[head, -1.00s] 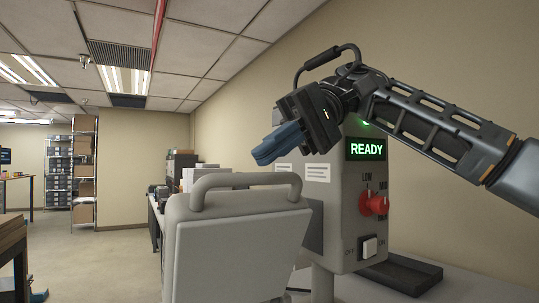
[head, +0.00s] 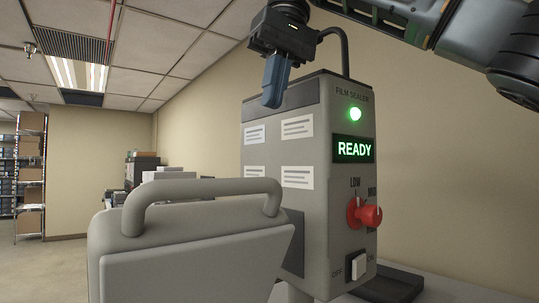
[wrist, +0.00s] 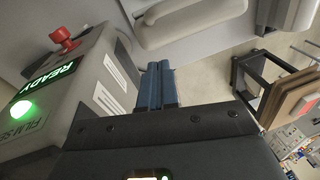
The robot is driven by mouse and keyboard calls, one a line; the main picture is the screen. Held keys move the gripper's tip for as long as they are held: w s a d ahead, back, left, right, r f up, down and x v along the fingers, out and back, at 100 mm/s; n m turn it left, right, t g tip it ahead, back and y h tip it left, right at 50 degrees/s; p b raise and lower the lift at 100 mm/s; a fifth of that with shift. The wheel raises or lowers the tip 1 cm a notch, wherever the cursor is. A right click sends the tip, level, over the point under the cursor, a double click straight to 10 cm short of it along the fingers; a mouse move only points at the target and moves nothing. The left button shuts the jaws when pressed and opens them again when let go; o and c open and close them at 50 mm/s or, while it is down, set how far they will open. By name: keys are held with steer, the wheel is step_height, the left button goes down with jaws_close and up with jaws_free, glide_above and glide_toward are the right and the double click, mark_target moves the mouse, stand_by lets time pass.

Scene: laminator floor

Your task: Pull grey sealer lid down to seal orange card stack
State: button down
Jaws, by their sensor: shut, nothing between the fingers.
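The grey sealer lid (head: 190,255) stands raised at the front of the head view, with a grey bar handle (head: 205,187) along its top edge. The handle also shows near the top of the wrist view (wrist: 185,15). My gripper (head: 270,104) is shut and empty, its blue fingers pointing down above and behind the handle, apart from it. The fingers also show in the wrist view (wrist: 162,75). The grey film sealer body (head: 310,220) stands right of the lid, with a lit READY display (head: 353,149) and a green light. The orange card stack is not visible.
The sealer's front has a red knob (head: 366,213) and a white switch (head: 357,266). A dark tray (head: 395,283) lies right of the sealer. Shelves (head: 28,170) stand far left. A brown-topped table (wrist: 290,100) shows right in the wrist view. The floor at left is open.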

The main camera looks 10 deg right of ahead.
steer(key=f, duration=0.4)
steer(key=a+f, duration=0.1)
steer(key=f, duration=0.2)
steer(key=shift+w+a, duration=0.1)
steer(key=shift+s+f, duration=1.35)
steer(key=shift+f, duration=0.1)
steer(key=shift+f, duration=0.1)
